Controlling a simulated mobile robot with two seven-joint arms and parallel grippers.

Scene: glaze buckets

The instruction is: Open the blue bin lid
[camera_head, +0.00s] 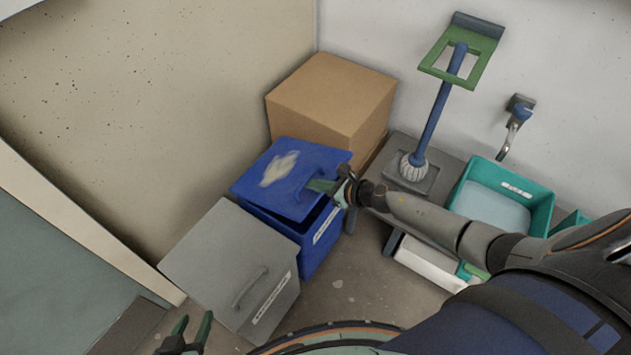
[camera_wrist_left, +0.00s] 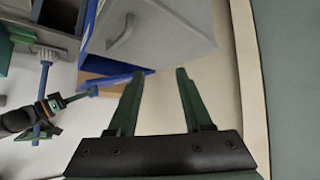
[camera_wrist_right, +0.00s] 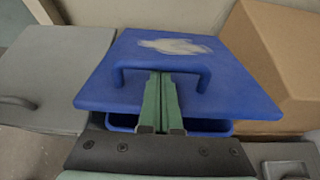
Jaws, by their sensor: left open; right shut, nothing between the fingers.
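The blue bin (camera_head: 318,258) stands between a grey bin and a cardboard box. Its blue lid (camera_head: 252,182) carries a pale smear and is tilted up slightly, with a dark gap along the front edge. In the right wrist view the lid (camera_wrist_right: 110,88) has a blue handle (camera_wrist_right: 190,67). My right gripper (camera_head: 312,185) is shut and empty at this handle. Its fingertips (camera_wrist_right: 161,74) meet the handle bar; I cannot tell if they are hooked under it. My left gripper (camera_head: 195,317) is open and empty in front of the grey bin, away from the blue lid.
The grey lidded bin (camera_head: 215,262) stands directly left of the blue bin. The cardboard box (camera_head: 330,95) is behind it, near the wall. A teal tub (camera_head: 540,212) and a mop-like brush (camera_head: 432,120) are at right. Some floor (camera_head: 350,290) is bare in front.

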